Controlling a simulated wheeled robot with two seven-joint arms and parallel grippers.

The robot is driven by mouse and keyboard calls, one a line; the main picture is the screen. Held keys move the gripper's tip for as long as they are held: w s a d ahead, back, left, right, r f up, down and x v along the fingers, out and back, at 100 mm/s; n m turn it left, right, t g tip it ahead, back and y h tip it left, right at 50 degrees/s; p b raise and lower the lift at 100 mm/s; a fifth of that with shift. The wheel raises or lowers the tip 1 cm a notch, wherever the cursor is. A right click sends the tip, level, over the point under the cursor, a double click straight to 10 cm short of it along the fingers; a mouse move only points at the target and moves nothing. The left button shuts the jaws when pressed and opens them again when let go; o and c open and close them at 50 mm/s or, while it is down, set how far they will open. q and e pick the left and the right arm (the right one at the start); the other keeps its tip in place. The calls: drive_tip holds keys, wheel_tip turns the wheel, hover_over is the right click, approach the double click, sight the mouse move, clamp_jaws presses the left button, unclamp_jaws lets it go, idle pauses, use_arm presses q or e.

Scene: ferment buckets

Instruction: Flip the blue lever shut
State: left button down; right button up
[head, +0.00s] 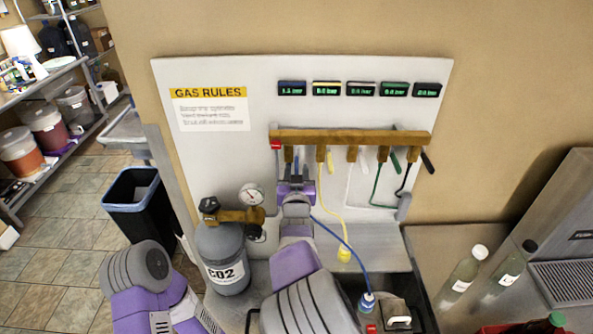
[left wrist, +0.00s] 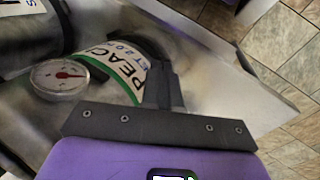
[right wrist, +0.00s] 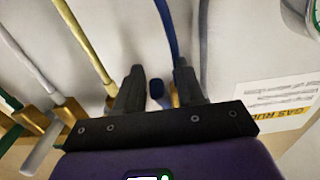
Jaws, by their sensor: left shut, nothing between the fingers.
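The blue lever (head: 298,163) hangs under the brass manifold at its left end, mostly hidden by my right gripper (head: 296,187) in the head view. In the right wrist view a rounded blue end, apparently the lever's (right wrist: 157,89), shows between the spread fingertips of my right gripper (right wrist: 158,82). Gaps show on both sides of it. A blue hose (right wrist: 166,25) runs behind. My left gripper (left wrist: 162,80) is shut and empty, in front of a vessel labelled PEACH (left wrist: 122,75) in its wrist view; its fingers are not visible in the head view.
The manifold (head: 380,137) also carries yellow (head: 331,163), white, green and black levers to the right. A grey CO2 cylinder (head: 222,255) with a gauge (head: 251,194) stands at lower left. The yellow hose (head: 343,225) hangs close to my right arm. Bottles (head: 463,273) stand at right.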

drive_tip(key=shift+w, duration=0.35)
clamp_jaws()
drive_tip(key=shift+d, duration=0.1)
